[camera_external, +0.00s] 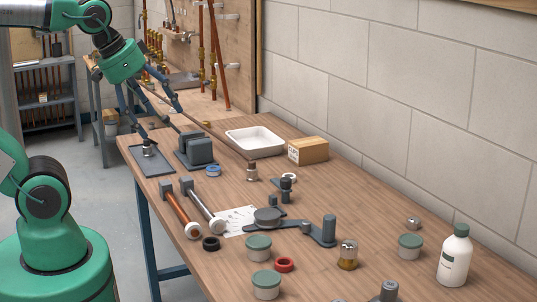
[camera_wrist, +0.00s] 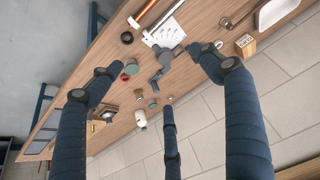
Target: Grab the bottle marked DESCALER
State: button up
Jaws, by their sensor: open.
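A white bottle (camera_external: 453,262) with a green cap stands upright at the near right end of the workbench. It carries a label whose text is too small to read. A white shape that looks like the same bottle (camera_wrist: 141,119) shows small in the wrist view, between the left and middle fingers but far beyond them. My gripper (camera_external: 152,105) is at the upper left, above the far left part of the bench and well away from the bottle. In the wrist view my gripper (camera_wrist: 150,85) has its three fingers spread wide, with nothing between them.
The wooden workbench (camera_external: 330,200) holds a white tray (camera_external: 255,142), a cardboard box (camera_external: 308,150), a grey wrench-like tool (camera_external: 327,232), green-lidded tubs (camera_external: 410,246) and a brass-coloured jar (camera_external: 348,255). A block wall (camera_external: 420,110) runs behind the bench. Copper pipes (camera_external: 217,55) stand at the back.

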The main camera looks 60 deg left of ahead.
jog(key=shift+w+r, duration=0.1)
jog(key=w+d+r+p, duration=0.1)
jog(key=w+d+r, duration=0.15)
jog(key=w, duration=0.35)
jog(key=w+d+r+g+p, duration=0.1)
jog(key=w+d+r, duration=0.1)
jog(key=w+r, duration=0.3)
jog(key=w+d+r+p, duration=0.1)
jog(key=w+d+r, duration=0.15)
jog(key=w, duration=0.45)
jog(key=n+g+p, duration=0.2)
jog(key=g+p, duration=0.1)
jog(key=p, duration=0.4)
send_over(460, 228)
notch_tip(460, 228, down, 22)
jog(key=shift+r, duration=0.1)
